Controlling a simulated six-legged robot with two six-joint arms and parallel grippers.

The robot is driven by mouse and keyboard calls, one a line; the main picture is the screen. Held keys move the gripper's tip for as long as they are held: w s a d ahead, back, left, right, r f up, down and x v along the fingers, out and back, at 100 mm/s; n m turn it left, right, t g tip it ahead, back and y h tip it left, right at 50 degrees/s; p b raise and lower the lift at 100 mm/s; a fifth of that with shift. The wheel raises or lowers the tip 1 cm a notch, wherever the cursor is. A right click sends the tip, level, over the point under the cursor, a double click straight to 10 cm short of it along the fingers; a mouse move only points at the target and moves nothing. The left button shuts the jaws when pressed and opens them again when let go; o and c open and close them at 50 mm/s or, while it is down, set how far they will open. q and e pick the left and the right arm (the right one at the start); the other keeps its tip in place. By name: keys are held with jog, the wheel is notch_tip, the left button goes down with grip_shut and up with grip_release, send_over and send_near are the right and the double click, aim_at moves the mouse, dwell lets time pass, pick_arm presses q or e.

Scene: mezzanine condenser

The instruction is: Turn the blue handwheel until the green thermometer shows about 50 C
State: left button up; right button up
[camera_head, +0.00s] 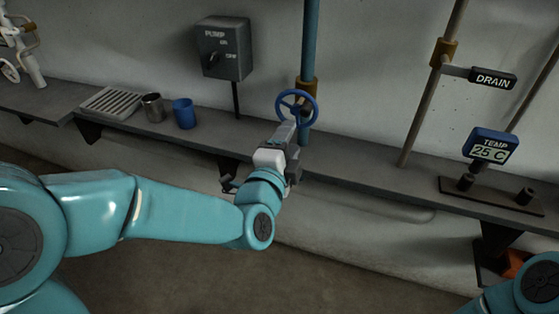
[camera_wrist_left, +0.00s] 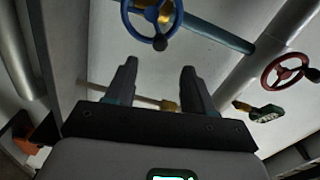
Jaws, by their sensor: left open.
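The blue handwheel (camera_head: 281,104) sits on the vertical blue pipe above the shelf. It shows at the top of the left wrist view (camera_wrist_left: 126,23), beyond my fingertips. My left gripper (camera_head: 292,128) is just below and in front of the wheel. In the left wrist view its two fingers (camera_wrist_left: 158,66) stand apart with nothing between them. A thermometer (camera_head: 490,145) at the right has a blue housing and a pale green screen reading 25 C. A small green box (camera_wrist_left: 258,111) in the left wrist view is too small to read. My right gripper is not seen.
A grey shelf (camera_head: 350,167) runs along the wall. On it stand a ribbed tray (camera_head: 111,102), a metal cup (camera_head: 153,108) and a blue cup (camera_head: 184,113). A pump switch box (camera_head: 224,49) and a DRAIN sign (camera_head: 492,79) are nearby. A red handwheel (camera_wrist_left: 283,71) shows in the wrist view.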

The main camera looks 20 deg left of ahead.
pick_arm(q)
jog(key=s, duration=0.5)
jog(key=shift+s+a, duration=0.1)
jog(key=shift+s, duration=0.3)
jog(key=w+a+f+g+y+p, duration=0.1)
jog(key=a+f+g+y+p, duration=0.25)
jog(key=f, duration=1.05)
jog(key=s+a+f+n+g+h+p, duration=0.1)
jog(key=s+f+n+g+h+p, duration=0.3)
jog(key=f, duration=0.9)
jog(key=s+d+f+n+g+h+b, duration=0.1)
jog(key=s+d+f+n+g, duration=0.2)
jog(key=s+f+n+g, duration=0.2)
jog(key=s+d+f+n+g+h, duration=0.2)
jog(key=s+f+n+g, duration=0.3)
jog(key=s+n, duration=0.4)
jog(key=shift+s+d+f+b, duration=0.25)
jog(key=shift+s+d+b, duration=0.25)
jog(key=shift+s, duration=0.7)
